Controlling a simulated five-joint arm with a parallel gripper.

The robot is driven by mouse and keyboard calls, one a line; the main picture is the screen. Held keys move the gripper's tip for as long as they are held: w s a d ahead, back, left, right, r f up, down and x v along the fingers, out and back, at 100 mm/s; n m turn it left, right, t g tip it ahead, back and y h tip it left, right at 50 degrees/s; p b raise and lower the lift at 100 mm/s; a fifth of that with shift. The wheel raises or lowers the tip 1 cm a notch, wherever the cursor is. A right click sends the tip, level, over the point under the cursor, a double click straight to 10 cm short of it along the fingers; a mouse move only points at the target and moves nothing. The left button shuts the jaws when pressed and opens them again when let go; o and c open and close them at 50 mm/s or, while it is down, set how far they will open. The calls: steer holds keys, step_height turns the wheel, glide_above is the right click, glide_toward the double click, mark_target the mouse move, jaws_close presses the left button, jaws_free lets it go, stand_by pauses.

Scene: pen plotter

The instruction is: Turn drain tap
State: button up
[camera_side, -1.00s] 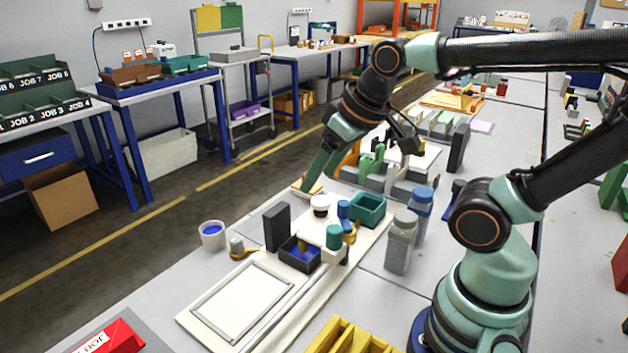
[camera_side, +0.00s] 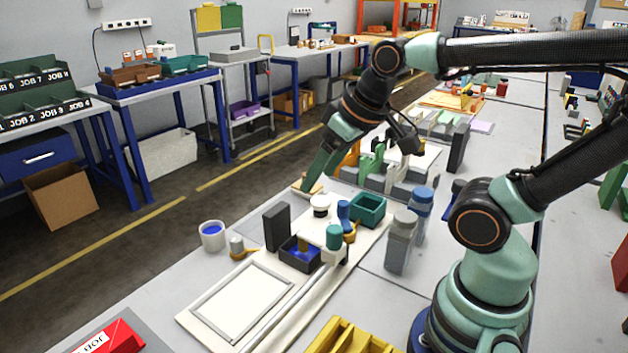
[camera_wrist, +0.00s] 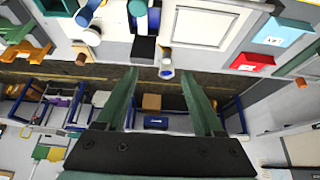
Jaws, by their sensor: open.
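A small brass-coloured fitting with a grey cylinder (camera_side: 239,249) sits at the plotter's left edge and looks like the drain tap. A white cup with blue inside (camera_side: 212,236) stands beside it. In the wrist view, the cup (camera_wrist: 167,73) shows between the fingers, with a small fitting just above it. The white plotter bed (camera_side: 243,299) lies in front. My gripper (camera_side: 311,190) points down near the bed's far end, apart from the fitting. In the wrist view my gripper (camera_wrist: 155,74) has its fingers spread, with nothing held.
A black upright block (camera_side: 276,227), a dark tray (camera_side: 300,256) and a green open box (camera_side: 368,209) stand on or by the bed. Two bottles, one grey (camera_side: 401,243), stand to the right. A red box (camera_side: 112,340) lies at the front left.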

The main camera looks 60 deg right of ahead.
steer(key=m+g, duration=0.6)
steer(key=m, duration=0.4)
glide_above(236, 239)
step_height(236, 239, down, 10)
step_height(236, 239, down, 12)
steer(key=shift+w+r, duration=0.1)
jaws_close()
